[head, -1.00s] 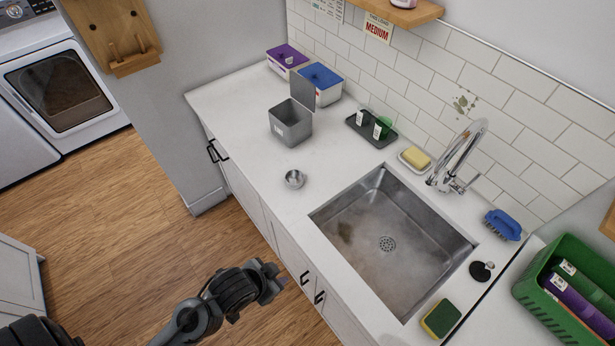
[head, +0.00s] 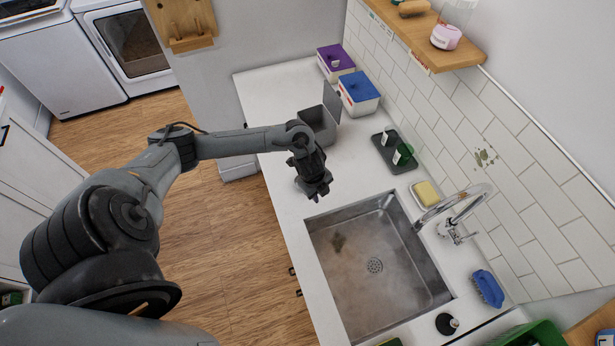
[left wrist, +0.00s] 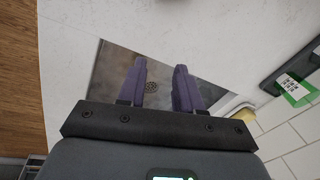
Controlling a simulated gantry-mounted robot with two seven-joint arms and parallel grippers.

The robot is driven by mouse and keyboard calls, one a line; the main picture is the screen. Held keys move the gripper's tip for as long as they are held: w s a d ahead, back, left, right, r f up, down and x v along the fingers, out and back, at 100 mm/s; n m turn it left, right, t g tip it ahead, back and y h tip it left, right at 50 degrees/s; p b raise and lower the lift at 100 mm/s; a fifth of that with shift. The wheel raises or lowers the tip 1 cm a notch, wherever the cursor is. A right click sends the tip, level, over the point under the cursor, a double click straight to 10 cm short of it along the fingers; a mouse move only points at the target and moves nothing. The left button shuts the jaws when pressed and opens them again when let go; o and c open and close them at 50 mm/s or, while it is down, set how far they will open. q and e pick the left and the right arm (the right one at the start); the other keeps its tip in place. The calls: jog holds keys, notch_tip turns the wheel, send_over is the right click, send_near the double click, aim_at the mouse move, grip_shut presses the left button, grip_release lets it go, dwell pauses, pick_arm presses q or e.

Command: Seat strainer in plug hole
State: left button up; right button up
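The steel sink (head: 340,295) is set in the white counter, with the round plug hole (head: 375,266) in its floor. The plug hole (left wrist: 151,87) also shows between my fingers in the left wrist view. My left gripper (head: 316,194) is over the counter by the sink's far left corner, pointing down. In the left wrist view its two fingers (left wrist: 158,85) are apart with nothing between them. The metal strainer is mostly hidden by the gripper; a small grey edge (head: 299,184) beside it may be the strainer. My right gripper is out of view.
A grey bin (head: 318,128) with a raised lid stands behind my left gripper. A black plug (head: 446,324) lies at the sink's near right.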

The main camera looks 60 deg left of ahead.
pick_arm(q)
jog(key=s+a+r+g+p, duration=0.1)
jog(key=a+r, duration=0.1)
jog(key=a, duration=0.3)
jog(key=s+a+r+g, duration=0.1)
jog(key=a+r, duration=0.2)
jog(key=a, duration=0.1)
send_over(297, 189)
jog(key=shift+n+y, duration=0.3)
jog(key=shift+n, duration=0.1)
jog(key=f, duration=0.5)
jog(key=shift+w+a+f, duration=0.15)
jog(key=shift+w+a, duration=0.05)
jog(key=shift+a, duration=0.05)
jog(key=f, duration=0.2)
jog(key=f+p, duration=0.1)
jog(key=f, duration=0.1)
jog(key=shift+s+d, duration=0.15)
jog(key=shift+d, duration=0.05)
jog(key=shift+f, duration=0.65)
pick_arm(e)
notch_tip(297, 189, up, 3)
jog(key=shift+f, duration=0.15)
pick_arm(q)
grip_shut()
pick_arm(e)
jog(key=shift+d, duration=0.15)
